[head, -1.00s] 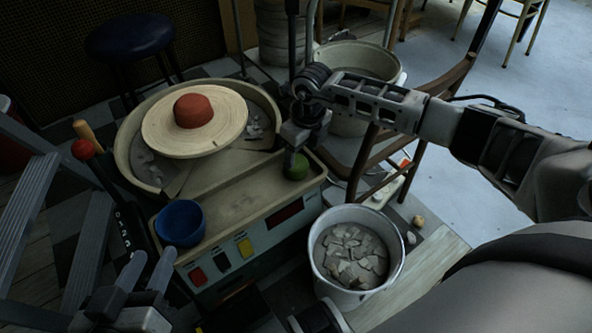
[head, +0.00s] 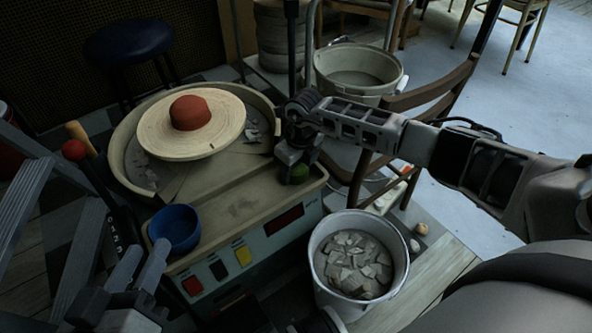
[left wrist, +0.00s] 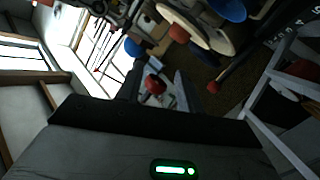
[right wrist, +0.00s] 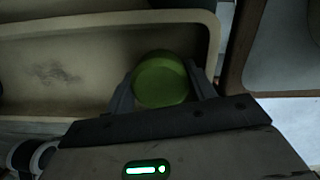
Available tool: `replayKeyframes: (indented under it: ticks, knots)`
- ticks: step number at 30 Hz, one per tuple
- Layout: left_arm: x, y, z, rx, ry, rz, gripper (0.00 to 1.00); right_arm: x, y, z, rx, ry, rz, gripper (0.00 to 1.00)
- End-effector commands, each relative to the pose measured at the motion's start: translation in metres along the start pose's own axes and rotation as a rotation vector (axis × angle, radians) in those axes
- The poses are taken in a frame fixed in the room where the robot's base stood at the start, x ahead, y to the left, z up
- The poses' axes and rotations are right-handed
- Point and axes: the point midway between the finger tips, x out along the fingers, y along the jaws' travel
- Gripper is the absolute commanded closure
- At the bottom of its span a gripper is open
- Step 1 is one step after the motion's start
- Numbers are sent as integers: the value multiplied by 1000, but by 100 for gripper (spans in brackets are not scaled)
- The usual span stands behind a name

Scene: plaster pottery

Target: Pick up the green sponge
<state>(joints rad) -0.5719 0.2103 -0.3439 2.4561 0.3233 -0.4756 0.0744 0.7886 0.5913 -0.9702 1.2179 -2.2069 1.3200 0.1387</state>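The green sponge (head: 299,174) sits at the right end of the wheel's tan tray (head: 232,207). My right gripper (head: 297,164) is right above it, pointing down. In the right wrist view the round green top of the sponge (right wrist: 160,80) lies between the two spread fingers of the right gripper (right wrist: 160,72), one on each side. I cannot tell whether the fingers touch it. The gripper hides part of the sponge in the head view. My left gripper (head: 143,260) is open and empty at the lower left, near the blue bowl (head: 175,229).
A pottery wheel with a pale disc (head: 165,146) and a red-brown lump (head: 190,112) stands left of the sponge. A white bucket of shards (head: 319,276) is in front on the right. A wooden chair (head: 440,92) stands close beside my right arm.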

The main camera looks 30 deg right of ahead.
Motion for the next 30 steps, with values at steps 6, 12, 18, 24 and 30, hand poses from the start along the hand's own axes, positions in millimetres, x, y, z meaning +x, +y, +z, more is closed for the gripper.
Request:
replayKeyframes:
  ticks: [6, 12, 18, 24, 30]
  knots:
    - [0, 0, 0, 1, -1, -1, 64, 0, 0, 0, 0, 0, 0, 67]
    - [0, 0, -2, 9, -2, -5, 64, -6, -1, 1, 0, 0, -1, 67]
    - [-2, 0, -9, 52, -18, -27, 64, -31, 0, 4, 0, -2, -1, 67]
    - [-9, -9, 6, 140, -110, -79, 64, -72, 8, -18, -3, 0, -2, 67]
    - [-9, -18, 14, 164, -182, -117, 64, -108, 21, -51, -3, 4, -1, 67]
